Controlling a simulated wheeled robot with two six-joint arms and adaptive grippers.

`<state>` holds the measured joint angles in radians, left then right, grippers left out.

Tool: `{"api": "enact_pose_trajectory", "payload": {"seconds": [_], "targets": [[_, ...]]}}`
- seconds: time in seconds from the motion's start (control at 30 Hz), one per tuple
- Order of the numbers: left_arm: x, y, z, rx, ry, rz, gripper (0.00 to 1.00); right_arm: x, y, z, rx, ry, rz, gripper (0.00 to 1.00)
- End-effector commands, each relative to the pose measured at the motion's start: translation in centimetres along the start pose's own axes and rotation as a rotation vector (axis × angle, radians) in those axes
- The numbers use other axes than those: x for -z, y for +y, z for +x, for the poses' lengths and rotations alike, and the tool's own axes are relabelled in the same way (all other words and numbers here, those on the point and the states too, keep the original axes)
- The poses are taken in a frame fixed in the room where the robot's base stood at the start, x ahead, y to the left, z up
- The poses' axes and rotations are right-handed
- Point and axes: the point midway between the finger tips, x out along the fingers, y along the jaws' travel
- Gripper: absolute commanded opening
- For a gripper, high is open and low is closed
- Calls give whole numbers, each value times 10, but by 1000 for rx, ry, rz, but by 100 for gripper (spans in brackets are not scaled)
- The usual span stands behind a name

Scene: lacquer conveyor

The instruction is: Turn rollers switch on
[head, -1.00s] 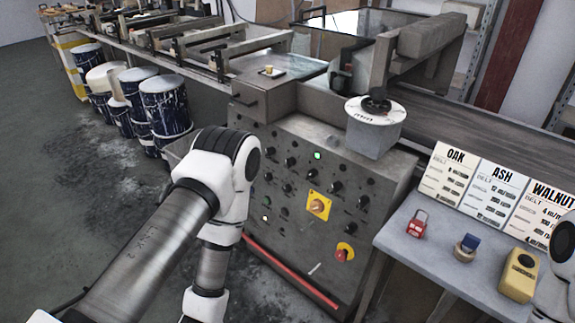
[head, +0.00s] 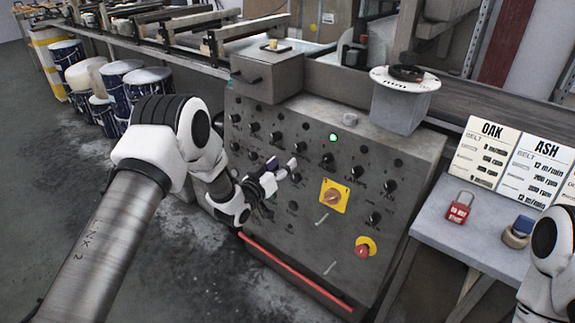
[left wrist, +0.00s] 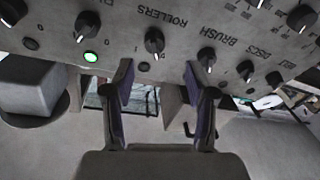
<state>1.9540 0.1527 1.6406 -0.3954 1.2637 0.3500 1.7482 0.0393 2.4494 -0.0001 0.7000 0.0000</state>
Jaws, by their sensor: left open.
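The rollers switch is a black knob with a white pointer (left wrist: 154,40), beside the word ROLLERS in the left wrist view. The small lamp by it is dark. It sits on the grey control panel (head: 290,235). My left gripper (head: 277,172) is in front of the panel's left half, close to the upper knobs. In the left wrist view its two fingers (left wrist: 160,78) are apart with nothing between them, and the knob shows just beyond the gap. I cannot tell contact. Only a white part of my right arm shows at the head view's right edge.
A neighbouring knob (left wrist: 88,22) has a lit green lamp (left wrist: 91,57). A yellow-plated switch (head: 333,197) and a red knob (head: 364,247) sit lower on the panel. A side table (head: 487,235) holds cards and a red padlock (head: 459,207). Paint drums stand at the left.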

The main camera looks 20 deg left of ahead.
Motion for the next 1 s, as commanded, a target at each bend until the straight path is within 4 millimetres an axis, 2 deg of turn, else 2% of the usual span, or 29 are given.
{"api": "enact_pose_trajectory", "payload": {"seconds": [0.17,0.43,0.57,0.77,0.87,0.93,1.0], "targets": [[4,2,20,-2,4,5,57,1,0,-2,0,1,1,88],[3,2,69,-1,2,4,57,1,0,2,0,1,1,88],[4,2,78,0,1,2,57,0,0,2,0,1,1,88],[3,2,78,1,0,1,57,0,0,2,0,1,1,88],[3,2,78,1,0,1,25,0,0,2,0,1,1,88],[3,1,78,1,0,2,0,0,0,2,0,1,1,88],[3,1,78,1,0,2,0,0,0,2,0,1,1,88]]}}
